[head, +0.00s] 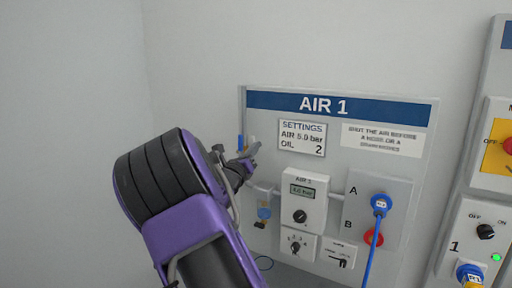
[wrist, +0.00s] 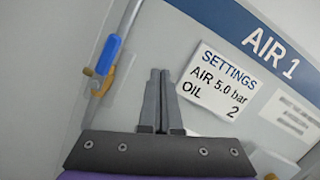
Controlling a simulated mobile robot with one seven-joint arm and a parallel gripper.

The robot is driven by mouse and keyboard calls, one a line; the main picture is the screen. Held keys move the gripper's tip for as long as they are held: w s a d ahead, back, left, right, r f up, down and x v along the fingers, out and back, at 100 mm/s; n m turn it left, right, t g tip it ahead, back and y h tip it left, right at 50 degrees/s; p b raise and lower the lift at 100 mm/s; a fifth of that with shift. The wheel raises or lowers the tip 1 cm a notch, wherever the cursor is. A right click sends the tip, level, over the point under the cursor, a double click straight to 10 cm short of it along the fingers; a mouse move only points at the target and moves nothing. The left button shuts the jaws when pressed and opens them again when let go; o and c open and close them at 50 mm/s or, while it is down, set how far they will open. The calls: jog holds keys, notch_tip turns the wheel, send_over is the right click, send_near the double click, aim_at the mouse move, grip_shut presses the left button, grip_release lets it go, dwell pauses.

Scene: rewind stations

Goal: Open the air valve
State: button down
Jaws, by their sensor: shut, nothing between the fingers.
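The air valve shows in the wrist view as a blue lever handle (wrist: 108,55) over a brass body (wrist: 103,84) on a thin grey pipe. The handle looks roughly in line with the pipe. In the head view the blue handle (head: 240,142) is a small strip at the left edge of the AIR 1 panel (head: 400,112), and my gripper hides part of the valve. My gripper (head: 253,153) is shut and empty in front of the panel, just right of the valve. In the wrist view its fingertips (wrist: 160,72) are together, apart from the handle and to its right.
A settings card (head: 302,138) reads AIR 5.0 bar, OIL 2. A regulator box (head: 304,200) with display and knob is right of my gripper. The wall left of the panel is bare.

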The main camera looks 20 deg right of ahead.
jog(key=r+v, duration=0.1)
jog(key=v, duration=0.7)
jog(key=shift+s+r, duration=0.3)
jog(key=shift+s, duration=0.2)
